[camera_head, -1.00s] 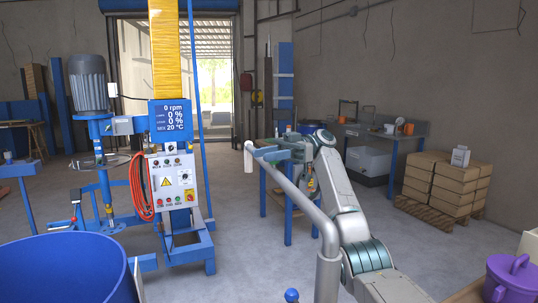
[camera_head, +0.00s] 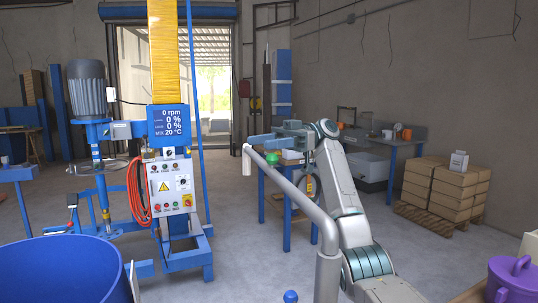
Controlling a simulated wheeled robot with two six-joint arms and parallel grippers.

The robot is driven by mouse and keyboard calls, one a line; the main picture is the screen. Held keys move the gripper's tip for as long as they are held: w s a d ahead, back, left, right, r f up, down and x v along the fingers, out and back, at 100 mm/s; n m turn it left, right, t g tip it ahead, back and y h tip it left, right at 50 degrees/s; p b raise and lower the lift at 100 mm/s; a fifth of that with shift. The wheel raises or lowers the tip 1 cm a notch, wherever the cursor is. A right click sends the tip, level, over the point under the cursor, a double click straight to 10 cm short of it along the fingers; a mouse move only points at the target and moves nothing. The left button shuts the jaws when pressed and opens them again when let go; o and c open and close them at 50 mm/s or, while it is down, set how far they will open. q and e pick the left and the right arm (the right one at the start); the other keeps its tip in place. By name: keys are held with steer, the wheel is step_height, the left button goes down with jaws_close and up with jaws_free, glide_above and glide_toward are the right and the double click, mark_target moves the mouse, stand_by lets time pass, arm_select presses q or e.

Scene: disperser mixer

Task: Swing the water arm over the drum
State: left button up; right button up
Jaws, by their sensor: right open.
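The water arm (camera_head: 305,204) is a grey pipe that rises at the lower middle, slants up and left, and ends in a short downturned spout (camera_head: 247,161). The spout hangs to the right of the large blue drum (camera_head: 70,272) at the lower left, not over it. My right gripper (camera_head: 257,141) is open and empty, with its fingers pointing left. In the picture it lies just above the pipe's spout end; I cannot tell if it touches the pipe. My left gripper is out of view.
The disperser mixer with its control box (camera_head: 171,187) stands behind the drum. A blue table (camera_head: 287,219) stands behind the pipe. Boxes on a pallet (camera_head: 437,215) are at the right, and a purple lidded pot (camera_head: 512,281) is at the lower right. Clear floor lies between.

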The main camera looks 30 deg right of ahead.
arm_select(q)
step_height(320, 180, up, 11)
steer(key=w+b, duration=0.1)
steer(key=b, duration=0.2)
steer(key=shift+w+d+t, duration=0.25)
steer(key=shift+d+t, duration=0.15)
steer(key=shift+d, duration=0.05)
arm_select(e)
steer(key=s+a+r, duration=0.1)
steer(key=s+a, duration=0.4)
steer(key=s, duration=0.6)
steer(key=shift+a, duration=0.3)
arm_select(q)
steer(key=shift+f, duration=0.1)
arm_select(e)
steer(key=shift+r, duration=0.1)
